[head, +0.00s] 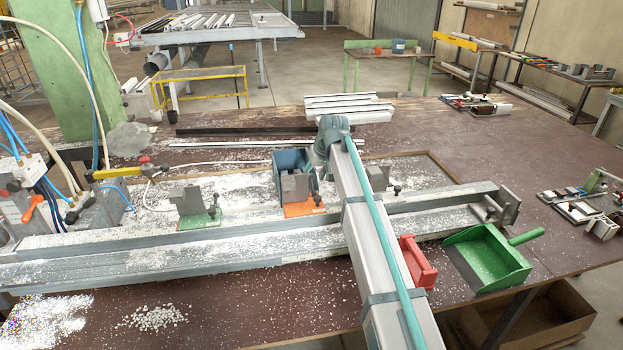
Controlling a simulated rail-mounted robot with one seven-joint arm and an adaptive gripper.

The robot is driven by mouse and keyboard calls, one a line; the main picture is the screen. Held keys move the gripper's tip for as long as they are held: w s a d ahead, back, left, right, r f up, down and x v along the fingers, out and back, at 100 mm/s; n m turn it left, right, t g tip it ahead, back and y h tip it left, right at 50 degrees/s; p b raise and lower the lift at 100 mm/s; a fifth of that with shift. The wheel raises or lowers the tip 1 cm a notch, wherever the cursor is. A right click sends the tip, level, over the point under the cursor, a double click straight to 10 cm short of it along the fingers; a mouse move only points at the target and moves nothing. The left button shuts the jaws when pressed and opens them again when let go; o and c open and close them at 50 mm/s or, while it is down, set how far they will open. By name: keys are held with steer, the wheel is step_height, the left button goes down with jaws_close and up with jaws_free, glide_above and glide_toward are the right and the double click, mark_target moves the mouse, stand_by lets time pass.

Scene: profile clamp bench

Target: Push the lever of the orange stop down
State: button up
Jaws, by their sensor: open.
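The orange stop (303,209) stands behind the long metal rails near the middle of the bench. It has an orange base and a grey block on top. A small dark knob (317,199), which seems to be the end of its lever, shows at its right side. I cannot tell whether the lever is up or down. A blue open bin (288,160) is directly behind the stop. My arm slants up across the view just right of the stop and ends in a teal joint behind it. My gripper is not visible; the arm may hide it.
A green-based stop (200,220) stands to the left and another grey stop (378,178) to the right, partly behind my arm. A red object (418,262) and a green dustpan (487,258) lie in front at the right. Pale chips cover the rails (170,265).

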mark_target(312, 179)
steer(key=shift+p+x, duration=0.3)
steer(key=shift+x, duration=1.45)
jaws_close()
